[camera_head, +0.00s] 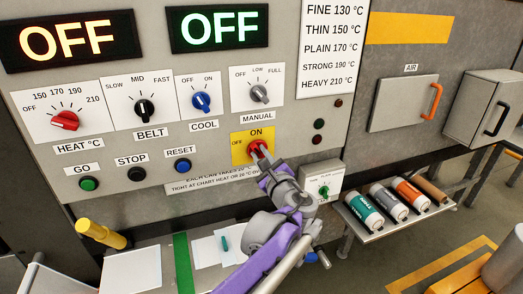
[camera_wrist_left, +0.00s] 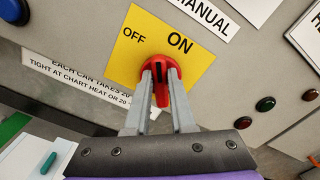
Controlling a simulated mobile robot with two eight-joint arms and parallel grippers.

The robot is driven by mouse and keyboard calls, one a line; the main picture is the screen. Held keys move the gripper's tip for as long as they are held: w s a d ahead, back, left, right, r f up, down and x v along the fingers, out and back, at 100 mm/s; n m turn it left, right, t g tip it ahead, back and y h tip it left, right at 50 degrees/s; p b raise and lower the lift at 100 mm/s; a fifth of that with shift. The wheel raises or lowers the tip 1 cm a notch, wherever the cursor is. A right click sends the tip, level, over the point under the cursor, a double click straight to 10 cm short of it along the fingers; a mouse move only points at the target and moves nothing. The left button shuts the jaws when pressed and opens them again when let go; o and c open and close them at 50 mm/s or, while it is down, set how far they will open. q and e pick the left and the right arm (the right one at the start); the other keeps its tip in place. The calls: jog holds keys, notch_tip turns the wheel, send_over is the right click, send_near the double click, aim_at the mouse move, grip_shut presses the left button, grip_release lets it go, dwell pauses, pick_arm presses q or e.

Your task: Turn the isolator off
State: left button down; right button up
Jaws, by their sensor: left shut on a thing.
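The isolator is a red rotary knob (camera_head: 258,147) on a yellow plate (camera_head: 240,157) marked OFF at the left and ON above. In the left wrist view the red knob (camera_wrist_left: 162,95) sits between the two grey fingers of my left gripper (camera_wrist_left: 160,80), which is shut on it. A dark slot shows on the knob; its handle looks roughly upright, nearer ON than OFF, though the fingers partly hide it. In the head view my left gripper (camera_head: 262,157) reaches the knob from below. My right gripper is not in view.
Above are heat (camera_head: 65,121), belt (camera_head: 145,108), cool (camera_head: 201,101) and manual (camera_head: 260,93) knobs. Two displays read OFF, orange (camera_head: 67,40) and green (camera_head: 219,29). GO (camera_head: 89,184), STOP (camera_head: 136,174) and RESET (camera_head: 182,166) buttons lie left.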

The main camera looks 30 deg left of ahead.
pick_arm(q)
jog(key=n+p, duration=0.1)
jog(key=n, duration=0.1)
jog(key=n+p, duration=0.1)
jog(key=n, duration=0.2)
jog(key=shift+s+a+f+n, duration=0.1)
jog(key=shift+s+n, duration=0.05)
jog(key=shift+n, duration=0.15)
jog(key=n+p, duration=0.1)
jog(key=n, duration=0.2)
jog(key=n+p, duration=0.1)
jog(key=n, duration=0.1)
jog(key=shift+f+p, duration=0.3)
jog(key=shift+f, duration=0.05)
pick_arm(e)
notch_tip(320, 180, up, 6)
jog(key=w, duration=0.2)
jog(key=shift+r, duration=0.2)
pick_arm(q)
jog(key=shift+n, duration=0.3)
jog(key=c, duration=0.8)
grip_release()
jog(key=shift+o, duration=0.2)
jog(key=v, duration=1.1)
jog(key=shift+b, duration=0.4)
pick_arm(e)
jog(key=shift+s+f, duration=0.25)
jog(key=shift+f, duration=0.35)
pick_arm(q)
jog(key=shift+a, duration=0.1)
